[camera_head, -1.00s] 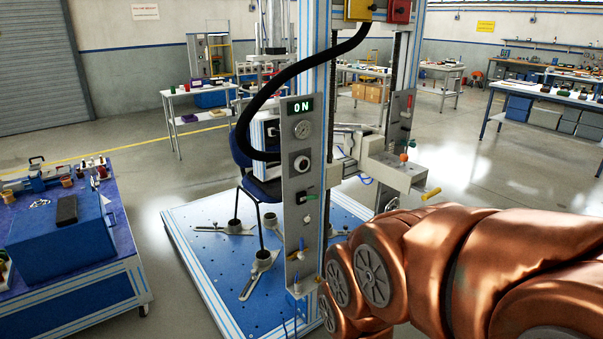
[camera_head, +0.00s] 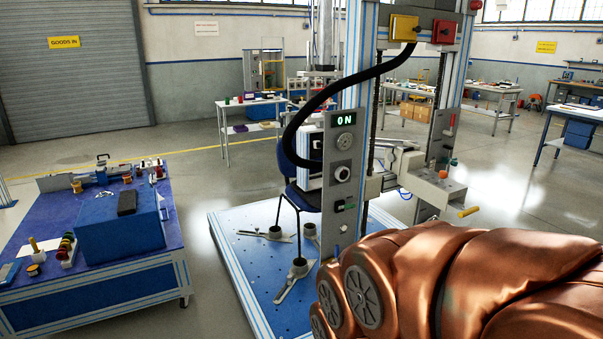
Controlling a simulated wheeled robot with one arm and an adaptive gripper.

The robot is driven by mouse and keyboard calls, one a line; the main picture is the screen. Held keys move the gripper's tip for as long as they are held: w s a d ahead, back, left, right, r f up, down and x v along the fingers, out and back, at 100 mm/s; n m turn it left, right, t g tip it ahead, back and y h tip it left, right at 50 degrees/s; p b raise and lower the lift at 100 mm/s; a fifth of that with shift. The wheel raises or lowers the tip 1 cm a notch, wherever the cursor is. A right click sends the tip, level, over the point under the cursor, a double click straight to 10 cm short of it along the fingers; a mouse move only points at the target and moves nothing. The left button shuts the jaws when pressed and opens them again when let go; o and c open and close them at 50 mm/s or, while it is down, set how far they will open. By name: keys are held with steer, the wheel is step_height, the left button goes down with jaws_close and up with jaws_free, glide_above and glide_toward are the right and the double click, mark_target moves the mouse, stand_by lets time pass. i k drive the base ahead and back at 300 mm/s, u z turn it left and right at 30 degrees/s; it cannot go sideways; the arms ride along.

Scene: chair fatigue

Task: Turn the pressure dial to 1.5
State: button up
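The grey control panel (camera_head: 341,215) stands upright on the front of the test rig. At its top a lit display (camera_head: 344,119) reads ON. Below it is a round gauge (camera_head: 346,142), too small to read. Under the gauge is a black and white round dial (camera_head: 342,173); its setting cannot be made out. My copper-coloured arm fills the lower right and hides the panel's lower end. My gripper is not in view.
The rig stands on a blue base plate (camera_head: 242,249) with metal feet clamps. A chair (camera_head: 296,195) is behind the panel, and a black hose (camera_head: 310,105) arches over it. A blue workbench (camera_head: 95,290) stands left, with clear floor between.

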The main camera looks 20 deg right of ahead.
mark_target(342, 173)
steer(key=i, duration=0.9)
steer(key=z, duration=0.3)
